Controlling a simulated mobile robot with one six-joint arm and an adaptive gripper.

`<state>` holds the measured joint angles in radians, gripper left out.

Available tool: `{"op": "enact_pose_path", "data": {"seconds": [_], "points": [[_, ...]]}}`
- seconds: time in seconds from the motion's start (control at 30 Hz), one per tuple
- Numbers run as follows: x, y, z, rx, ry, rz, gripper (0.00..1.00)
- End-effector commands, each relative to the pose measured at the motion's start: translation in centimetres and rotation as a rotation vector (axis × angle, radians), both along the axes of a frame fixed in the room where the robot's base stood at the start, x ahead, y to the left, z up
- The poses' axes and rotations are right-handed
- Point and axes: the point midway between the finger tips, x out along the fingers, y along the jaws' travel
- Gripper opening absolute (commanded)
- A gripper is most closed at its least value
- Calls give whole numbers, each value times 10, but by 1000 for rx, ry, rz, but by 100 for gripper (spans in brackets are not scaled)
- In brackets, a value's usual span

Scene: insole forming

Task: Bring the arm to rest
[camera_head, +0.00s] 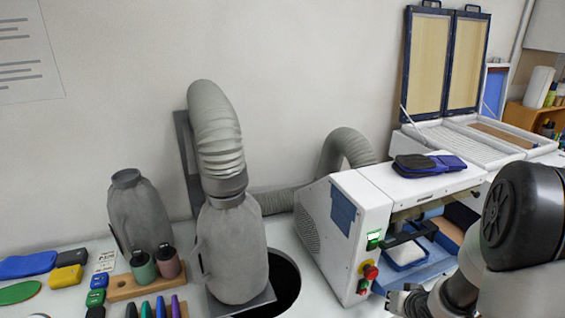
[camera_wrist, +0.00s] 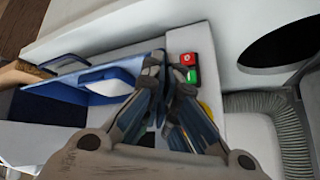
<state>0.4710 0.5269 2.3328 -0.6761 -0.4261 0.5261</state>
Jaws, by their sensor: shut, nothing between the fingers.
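My arm (camera_head: 523,218) is at the right edge of the head view, in front of the white forming machine (camera_head: 363,200). My gripper (camera_head: 408,299) shows at the bottom of that view, low by the machine's front and partly cut off by the frame. In the wrist view my gripper (camera_wrist: 168,82) is shut with nothing held. Its fingers appear in front of the machine's open bay, near the red and green buttons (camera_wrist: 188,66). Whether the fingers touch anything cannot be told.
A blue tray with a white pad (camera_head: 405,252) sits in the machine's bay. Dark insoles (camera_head: 428,165) lie on top. A grey hose (camera_head: 215,130) and a round dark table hole (camera_head: 285,285) are to the left.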

Motion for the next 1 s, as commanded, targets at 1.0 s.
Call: {"op": "enact_pose_path", "data": {"seconds": [1.0], "points": [[-242, 157, 194, -121, 259, 244, 0]]}}
